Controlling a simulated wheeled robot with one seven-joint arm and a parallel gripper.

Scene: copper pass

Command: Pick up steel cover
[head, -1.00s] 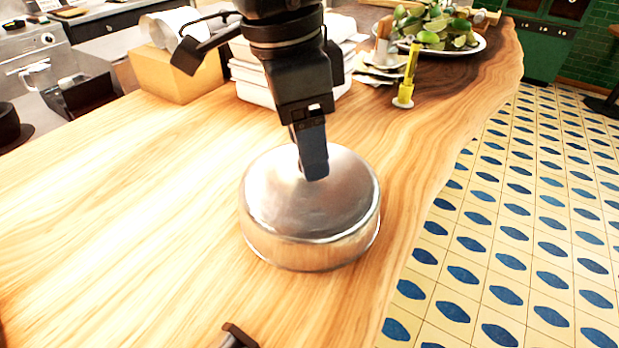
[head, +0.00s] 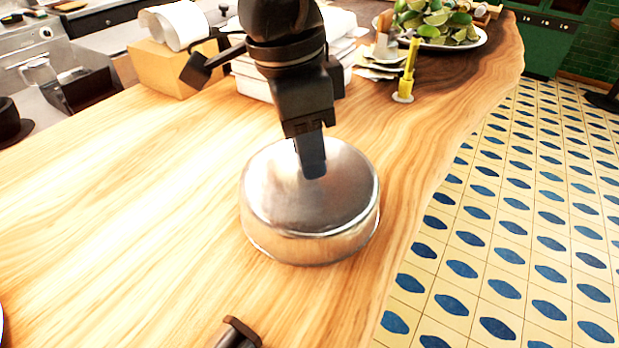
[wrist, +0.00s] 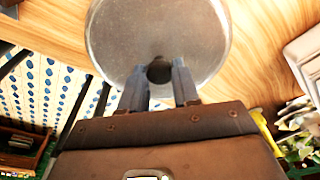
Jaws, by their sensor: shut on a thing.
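The steel cover (head: 310,225) is a round, shiny metal dome with a flat-looking top, at the middle of the wooden counter in the head view. My gripper (head: 313,172) is over the top centre of the cover, pointing down. In the wrist view, the cover (wrist: 200,35) fills the top middle, and a dark round knob (wrist: 159,71) sits between the two fingertips of my gripper (wrist: 160,82). My gripper is shut on this knob. In the head view the knob is hidden behind the fingers. I cannot tell whether the cover's rim touches the counter.
The wooden counter (head: 120,200) is clear to the left. Behind stand a cardboard box (head: 165,70), a stack of white containers (head: 255,85), a yellow bottle-like item (head: 408,75) and a plate of limes (head: 440,25). The counter's wavy edge drops to a tiled floor (head: 500,220) on the right.

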